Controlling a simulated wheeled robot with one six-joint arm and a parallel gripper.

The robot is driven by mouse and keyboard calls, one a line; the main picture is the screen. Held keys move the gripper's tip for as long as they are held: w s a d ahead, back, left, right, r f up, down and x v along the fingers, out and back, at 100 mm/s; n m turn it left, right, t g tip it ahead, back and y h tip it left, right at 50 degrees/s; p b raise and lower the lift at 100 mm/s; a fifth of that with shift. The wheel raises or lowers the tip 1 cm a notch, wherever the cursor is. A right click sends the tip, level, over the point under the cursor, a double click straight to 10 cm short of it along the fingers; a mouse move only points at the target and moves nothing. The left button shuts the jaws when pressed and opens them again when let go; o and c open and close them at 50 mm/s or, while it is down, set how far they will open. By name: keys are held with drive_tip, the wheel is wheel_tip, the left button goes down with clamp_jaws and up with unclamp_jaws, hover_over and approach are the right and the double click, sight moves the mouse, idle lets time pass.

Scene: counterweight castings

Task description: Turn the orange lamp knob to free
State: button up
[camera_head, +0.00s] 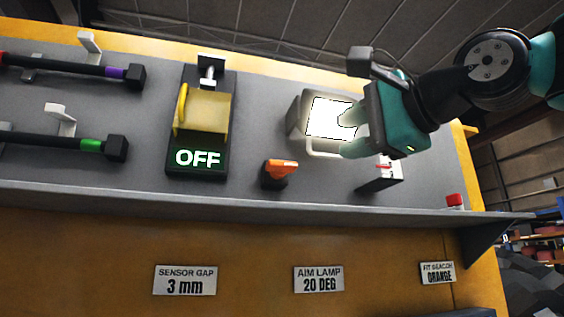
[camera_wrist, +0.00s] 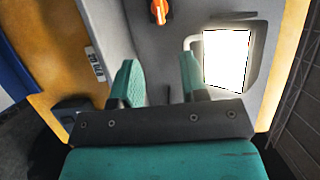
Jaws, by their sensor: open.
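The orange lamp knob (camera_head: 282,167) sits on a dark base on the grey panel, below and left of the lit lamp (camera_head: 325,118). It also shows at the top edge of the wrist view (camera_wrist: 160,12), partly cut off. The lamp, a bright white square face with a light bracket, shows in the wrist view (camera_wrist: 227,58) on the right. My gripper (camera_head: 350,132) is open and empty, in front of the lamp in the head view and right of the knob. Its two teal fingers show in the wrist view (camera_wrist: 158,80), apart from the knob. Any markings around the knob are too small to read.
A yellow-covered switch with an OFF display (camera_head: 200,120) stands left of the knob. A white-and-black block (camera_head: 380,173) stands right of it, with a red button (camera_head: 455,200) farther right. A plate (camera_head: 318,279) below reads AIM LAMP 20 DEG. Rods with clips lie at left.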

sight(287, 164)
drive_tip(key=p+x, duration=0.8)
drive_tip(key=x, duration=0.8)
drive_tip(key=shift+w+a+f, duration=0.1)
drive_tip(key=shift+w+a, duration=0.05)
drive_tip(key=shift+w, duration=0.15)
drive_tip(key=shift+c, duration=0.4)
drive_tip(key=c, duration=0.5)
